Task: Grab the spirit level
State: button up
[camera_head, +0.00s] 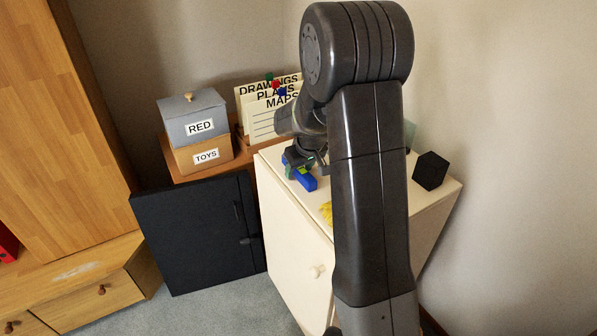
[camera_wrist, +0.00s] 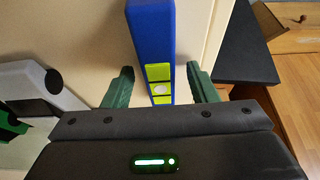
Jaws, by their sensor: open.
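The spirit level is a blue bar with yellow-green windows. In the wrist view, the spirit level (camera_wrist: 149,38) lies on the cream surface and runs from the top edge down between my fingers. My gripper (camera_wrist: 160,80) is open, with one green finger on each side of the bar and a visible gap at both. Its near end is hidden behind my gripper body. In the head view the level (camera_head: 307,182) shows as a short blue piece on the cream cabinet top, partly hidden by my gripper (camera_head: 298,165).
The cream cabinet (camera_head: 291,238) also carries a black cube (camera_head: 430,170) and a yellow item (camera_head: 326,213), partly behind my arm. A white and grey object (camera_wrist: 30,85) lies left of my gripper. Labelled boxes (camera_head: 200,125) and folders (camera_head: 262,120) stand behind. A dark panel (camera_head: 195,235) stands left.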

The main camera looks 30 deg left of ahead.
jog(key=c, duration=1.1)
jog(key=shift+c, duration=0.2)
jog(key=shift+r, duration=0.15)
